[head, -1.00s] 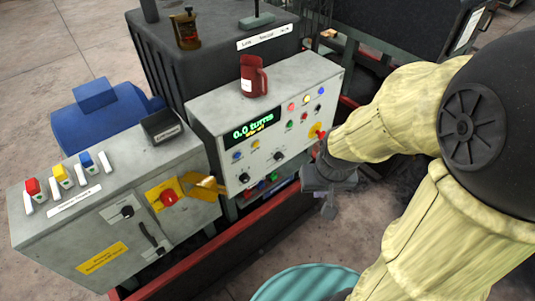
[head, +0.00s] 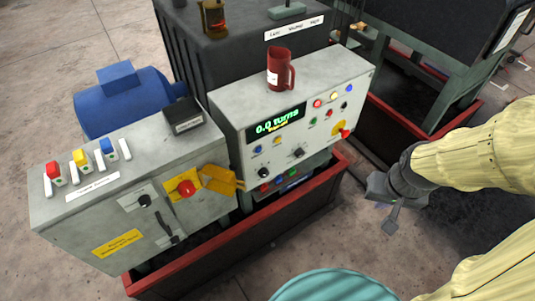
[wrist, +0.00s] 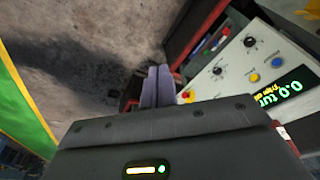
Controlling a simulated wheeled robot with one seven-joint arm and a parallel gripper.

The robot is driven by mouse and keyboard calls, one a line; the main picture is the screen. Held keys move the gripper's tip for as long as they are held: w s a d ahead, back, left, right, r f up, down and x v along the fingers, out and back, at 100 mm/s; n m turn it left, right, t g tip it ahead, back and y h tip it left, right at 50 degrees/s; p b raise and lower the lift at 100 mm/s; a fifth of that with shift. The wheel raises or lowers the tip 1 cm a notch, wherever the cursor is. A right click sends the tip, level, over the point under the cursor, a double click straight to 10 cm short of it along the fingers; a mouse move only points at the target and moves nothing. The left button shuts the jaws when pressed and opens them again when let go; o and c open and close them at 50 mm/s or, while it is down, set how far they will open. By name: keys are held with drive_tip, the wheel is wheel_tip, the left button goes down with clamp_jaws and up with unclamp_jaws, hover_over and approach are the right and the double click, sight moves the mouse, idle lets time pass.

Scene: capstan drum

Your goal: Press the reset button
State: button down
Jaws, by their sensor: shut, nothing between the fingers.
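A grey control panel (head: 225,130) with a display reading "0.0 turns" stands in the middle of the head view. It carries a blue button (head: 257,150), a yellow button (head: 278,140), black knobs (head: 299,153) and several small coloured buttons or lamps at its right. The labels are too small to read, so I cannot tell which is the reset button. My gripper (head: 390,224) is right of the panel, apart from it, over the floor. In the wrist view its fingers (wrist: 157,86) are together and empty, with the panel (wrist: 285,45) to the right.
A red switch on a yellow plate (head: 340,130) sits at the panel's right end. A red mug (head: 279,70) stands on top. A lower cabinet (head: 110,215) with a red knob (head: 186,188) is at left. A red-edged frame (head: 240,235) runs below. A teal drum (head: 330,287) stands in front.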

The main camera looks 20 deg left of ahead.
drive_tip(key=w+a+f+m+t+y+b, duration=0.3)
drive_tip(key=w+a+f+b, duration=0.2)
drive_tip(key=w+a+f, duration=0.5)
drive_tip(key=w+a+f+m+t+y+b, duration=0.1)
drive_tip(key=a+f+m+y+b, duration=0.1)
drive_tip(key=a, duration=0.5)
drive_tip(key=a+f+m+t+y+b, duration=0.1)
drive_tip(key=a+f+m+y+b, duration=0.1)
drive_tip(key=a, duration=0.5)
drive_tip(key=shift+w+m+y, duration=0.35)
drive_tip(key=shift+m+y, duration=0.15)
drive_tip(key=shift+y, duration=0.7)
drive_tip(key=shift+f, duration=0.1)
